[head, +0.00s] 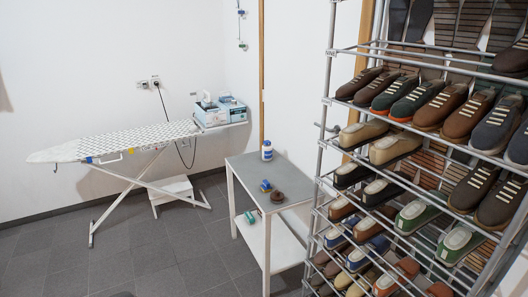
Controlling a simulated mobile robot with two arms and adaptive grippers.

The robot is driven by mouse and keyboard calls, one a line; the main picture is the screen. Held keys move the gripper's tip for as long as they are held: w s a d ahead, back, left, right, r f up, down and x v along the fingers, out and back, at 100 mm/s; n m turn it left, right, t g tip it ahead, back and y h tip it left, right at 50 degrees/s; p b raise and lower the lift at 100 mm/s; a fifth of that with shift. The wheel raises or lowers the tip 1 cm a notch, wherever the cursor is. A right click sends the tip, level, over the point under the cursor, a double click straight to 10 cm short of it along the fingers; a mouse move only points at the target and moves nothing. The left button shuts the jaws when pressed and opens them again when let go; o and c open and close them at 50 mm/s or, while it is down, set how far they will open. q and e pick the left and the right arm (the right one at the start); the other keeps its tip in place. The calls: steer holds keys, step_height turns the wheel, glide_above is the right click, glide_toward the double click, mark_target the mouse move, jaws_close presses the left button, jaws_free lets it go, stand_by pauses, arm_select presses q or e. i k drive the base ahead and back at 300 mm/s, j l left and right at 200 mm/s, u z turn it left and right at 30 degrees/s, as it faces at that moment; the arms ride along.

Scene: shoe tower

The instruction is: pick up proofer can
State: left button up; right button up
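A small white and blue can (267,151) stands upright near the back edge of the grey-topped table (245,165); its label is too small to read. It is the only can-like thing I see. Neither of my grippers is in the head view, so I cannot see where they are relative to the can.
A small blue and yellow item (266,186) and a dark brown round item (278,197) lie on the tabletop. A green item (250,217) lies on the lower shelf. A tall metal shoe rack (323,130) stands close right. An ironing board (120,140) is left. Floor is clear front left.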

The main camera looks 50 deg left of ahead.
mark_target(266, 151)
steer(key=u, duration=1.5)
steer(key=i+j+u, duration=0.6)
steer(key=i+u, duration=0.15)
steer(key=i, duration=0.3)
steer(key=i+u, duration=0.4)
steer(key=i, duration=0.15)
steer(key=i+j+z, duration=0.1)
steer(key=i+z, duration=0.15)
steer(key=i, duration=0.3)
steer(key=i+j+z, duration=0.2)
steer(key=i, duration=0.3)
steer(key=i+j+z, duration=0.25)
steer(key=i, duration=0.25)
